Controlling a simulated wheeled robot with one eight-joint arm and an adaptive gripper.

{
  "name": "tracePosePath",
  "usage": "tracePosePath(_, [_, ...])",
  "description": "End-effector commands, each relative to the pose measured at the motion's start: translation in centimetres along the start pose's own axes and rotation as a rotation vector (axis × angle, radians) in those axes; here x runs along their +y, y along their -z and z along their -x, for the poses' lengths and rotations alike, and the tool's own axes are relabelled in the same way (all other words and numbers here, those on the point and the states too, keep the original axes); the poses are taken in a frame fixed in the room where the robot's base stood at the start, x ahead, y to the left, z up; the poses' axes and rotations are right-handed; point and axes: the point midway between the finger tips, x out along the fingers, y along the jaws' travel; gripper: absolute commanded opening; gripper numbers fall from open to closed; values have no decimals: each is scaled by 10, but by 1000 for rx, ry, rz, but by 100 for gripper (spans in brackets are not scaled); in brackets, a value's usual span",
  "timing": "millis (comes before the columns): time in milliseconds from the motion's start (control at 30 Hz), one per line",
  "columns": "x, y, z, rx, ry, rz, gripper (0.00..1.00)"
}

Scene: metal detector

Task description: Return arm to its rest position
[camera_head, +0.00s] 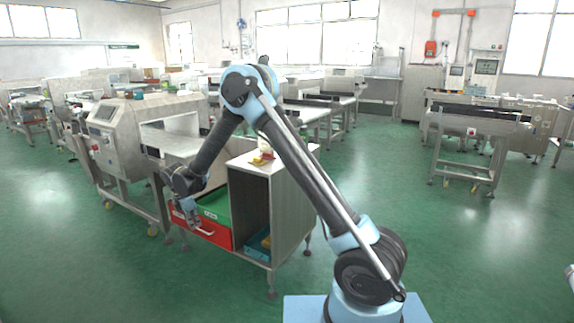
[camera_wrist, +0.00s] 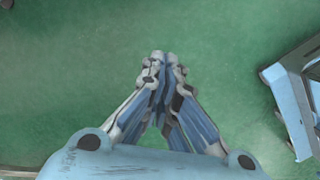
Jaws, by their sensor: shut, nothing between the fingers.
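My arm rises from its light-blue base at the lower right of the head view, bends at a high elbow and reaches down to the left. My gripper (camera_head: 194,222) hangs low in front of the red drawer (camera_head: 207,233) of the small cabinet (camera_head: 292,190). Whether it touches the drawer cannot be told. In the wrist view my gripper (camera_wrist: 164,58) points down over bare green floor. Its fingertips are together, with nothing between them.
The red drawer is pulled open, with a green inside (camera_head: 215,205). A blue bin (camera_head: 258,243) sits in the cabinet's open shelf. Small red and yellow items (camera_head: 262,158) lie on top. A metal detector machine (camera_head: 110,138) stands left.

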Motion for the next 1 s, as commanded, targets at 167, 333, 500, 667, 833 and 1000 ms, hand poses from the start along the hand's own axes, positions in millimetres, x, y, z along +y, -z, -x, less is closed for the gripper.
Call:
tracePosePath(167, [-20,-59,38,13,5,-152,0])
tracePosePath(333, [-45,-110,71,23,8,-296,0])
tracePosePath(500, [-76,-156,99,34,12,-439,0])
tracePosePath(667, [-110,-195,123,43,15,-575,0])
tracePosePath(833, [-151,-232,145,52,19,-720,0])
tracePosePath(1000, [-194,-262,163,61,23,-865,0])
